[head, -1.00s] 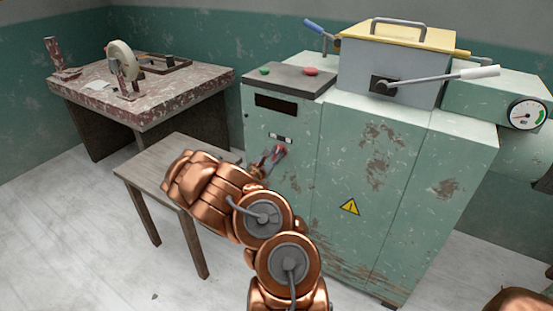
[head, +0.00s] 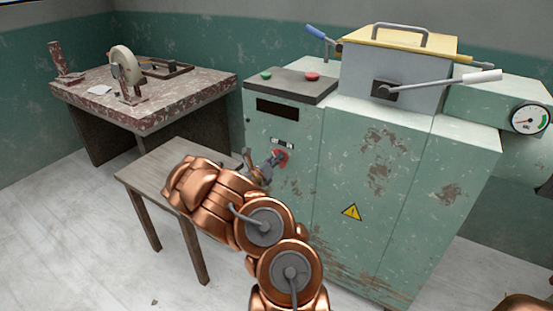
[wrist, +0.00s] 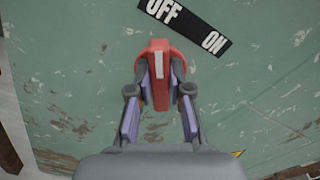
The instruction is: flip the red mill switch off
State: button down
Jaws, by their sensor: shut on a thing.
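The red mill switch (head: 283,155) is on the front of the green cabinet, below a small black-and-white label (head: 283,141). In the wrist view the red switch handle (wrist: 159,62) has a white stripe that points up toward the word OFF on the label (wrist: 188,24); ON is further right. My gripper (head: 270,163) is at the switch. In the wrist view my gripper (wrist: 160,95) has its two fingers on either side of the handle, shut on it. The fingers hide part of the handle's lower sides.
The green cabinet (head: 365,200) carries a grey box with a lever (head: 445,83), and a green and a red button (head: 312,76) on its top. A bare wooden table (head: 150,165) stands left of my arm. A worn workbench (head: 160,105) is further back.

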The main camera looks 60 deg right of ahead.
jog(key=shift+f+n, duration=0.1)
jog(key=shift+n, duration=1.1)
jog(key=c, duration=1.1)
grip_release()
jog(key=shift+a, duration=0.15)
jog(key=shift+s+a, duration=0.15)
jog(key=shift+a, duration=2.8)
jog(key=shift+s+a, duration=0.1)
jog(key=shift+a, duration=2.85)
